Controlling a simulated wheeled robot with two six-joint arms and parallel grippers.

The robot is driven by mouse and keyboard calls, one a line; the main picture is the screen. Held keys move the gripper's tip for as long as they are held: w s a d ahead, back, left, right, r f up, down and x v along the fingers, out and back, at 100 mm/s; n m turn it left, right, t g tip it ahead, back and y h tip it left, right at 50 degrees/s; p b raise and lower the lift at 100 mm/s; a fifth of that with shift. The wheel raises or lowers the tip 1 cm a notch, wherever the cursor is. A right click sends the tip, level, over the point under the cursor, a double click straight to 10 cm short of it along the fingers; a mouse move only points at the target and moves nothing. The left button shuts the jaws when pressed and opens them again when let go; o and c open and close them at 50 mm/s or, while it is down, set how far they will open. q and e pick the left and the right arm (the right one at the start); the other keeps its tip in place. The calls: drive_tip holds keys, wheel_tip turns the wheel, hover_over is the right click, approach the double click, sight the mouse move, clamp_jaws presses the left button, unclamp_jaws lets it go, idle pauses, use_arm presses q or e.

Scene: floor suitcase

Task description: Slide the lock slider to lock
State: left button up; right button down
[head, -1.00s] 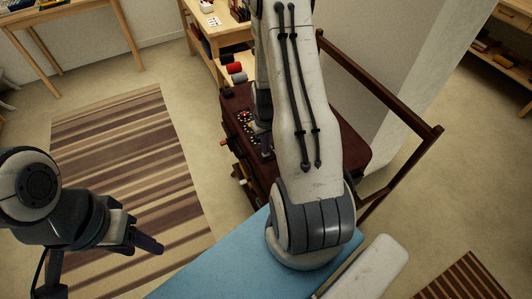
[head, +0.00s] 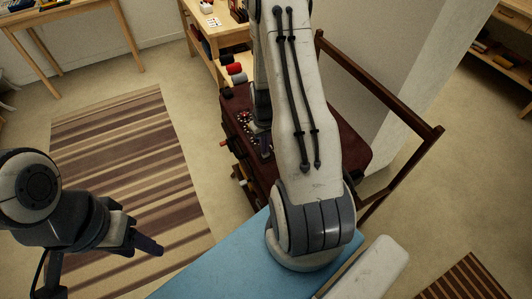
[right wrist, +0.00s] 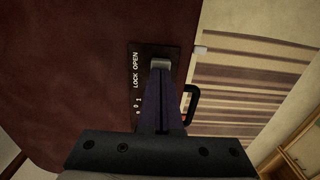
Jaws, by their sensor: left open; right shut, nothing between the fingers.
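The dark red suitcase (head: 345,150) lies past the blue surface in the head view, largely covered by my right arm. In the right wrist view, a dark lock plate (right wrist: 141,58) on the suitcase (right wrist: 90,60) carries the words LOCK and OPEN. A pale grey slider knob (right wrist: 160,63) sits at the OPEN end. My right gripper (right wrist: 161,74) is shut and empty, its tips right by the knob; I cannot tell whether they touch. My left gripper (head: 146,236) is open and empty over the floor, away from the suitcase.
A black handle (right wrist: 193,103) stands out beside the lock plate. A dark wooden rail (head: 375,80) rises behind the suitcase. A blue surface (head: 220,270) lies in front. The striped rug (head: 130,150) on the left is clear.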

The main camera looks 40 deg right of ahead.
drive_tip(key=shift+w+d, duration=0.25)
drive_tip(key=shift+w, duration=0.7)
drive_tip(key=shift+w, duration=0.35)
wheel_tip(320, 180, up, 6)
drive_tip(key=p, duration=0.5)
